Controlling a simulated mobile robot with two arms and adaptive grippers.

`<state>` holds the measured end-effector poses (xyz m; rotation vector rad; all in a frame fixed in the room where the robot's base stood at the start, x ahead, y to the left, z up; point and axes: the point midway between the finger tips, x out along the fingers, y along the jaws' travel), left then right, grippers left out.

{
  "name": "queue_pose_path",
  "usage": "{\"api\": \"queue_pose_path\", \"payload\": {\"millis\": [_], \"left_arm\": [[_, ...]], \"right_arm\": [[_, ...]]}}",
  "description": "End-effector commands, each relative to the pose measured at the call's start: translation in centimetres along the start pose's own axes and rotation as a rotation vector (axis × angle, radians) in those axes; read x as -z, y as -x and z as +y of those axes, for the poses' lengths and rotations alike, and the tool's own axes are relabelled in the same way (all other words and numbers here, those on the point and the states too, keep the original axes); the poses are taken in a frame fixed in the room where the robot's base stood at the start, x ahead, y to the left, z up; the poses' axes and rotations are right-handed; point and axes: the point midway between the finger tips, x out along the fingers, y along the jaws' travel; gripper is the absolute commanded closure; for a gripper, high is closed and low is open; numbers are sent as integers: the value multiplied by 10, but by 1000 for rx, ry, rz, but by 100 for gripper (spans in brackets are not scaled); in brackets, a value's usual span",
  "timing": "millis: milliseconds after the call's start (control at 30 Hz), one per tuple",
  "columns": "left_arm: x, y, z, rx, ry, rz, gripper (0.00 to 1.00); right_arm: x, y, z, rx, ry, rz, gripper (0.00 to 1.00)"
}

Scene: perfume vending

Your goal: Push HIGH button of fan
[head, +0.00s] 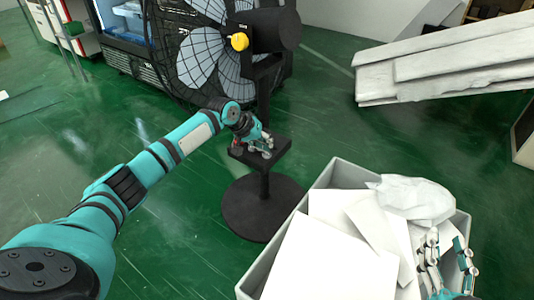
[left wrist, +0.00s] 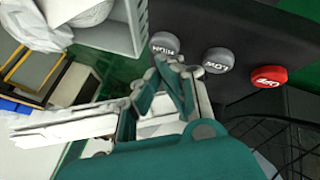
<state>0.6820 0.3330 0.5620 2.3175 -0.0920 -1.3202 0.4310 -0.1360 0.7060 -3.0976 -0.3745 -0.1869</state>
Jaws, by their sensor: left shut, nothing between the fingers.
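The black fan (head: 205,55) stands on a pedestal with a control box (head: 282,150) partway up its post. In the left wrist view the box carries a grey HIGH button (left wrist: 165,42), a grey LOW button (left wrist: 218,60) and a red OFF button (left wrist: 270,77). My left gripper (head: 266,146) is shut and empty at the box. In the wrist view its fingertips (left wrist: 172,66) are right beside the HIGH button's lower edge; I cannot tell if they touch it. My right gripper (head: 446,245) is open and empty over the grey bin.
A grey bin (head: 328,178) with white boards and a crumpled white bag (head: 412,198) stands right of the fan base. Stacked white slabs (head: 445,72) lie at the upper right. Green floor (head: 160,240) is clear left of the pedestal.

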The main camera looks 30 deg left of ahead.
Motion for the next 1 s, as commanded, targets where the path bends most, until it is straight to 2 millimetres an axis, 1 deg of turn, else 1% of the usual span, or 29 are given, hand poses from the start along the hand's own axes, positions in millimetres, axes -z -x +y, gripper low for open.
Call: {"api": "queue_pose_path", "payload": {"millis": [467,1000], "left_arm": [[-1,-1,0,0,0,-1,100],[-4,-7,-3,0,0,-1,100]], "right_arm": [[0,0,0,-1,2,-1,64],[-4,0,1,-1,4,-28,64]]}}
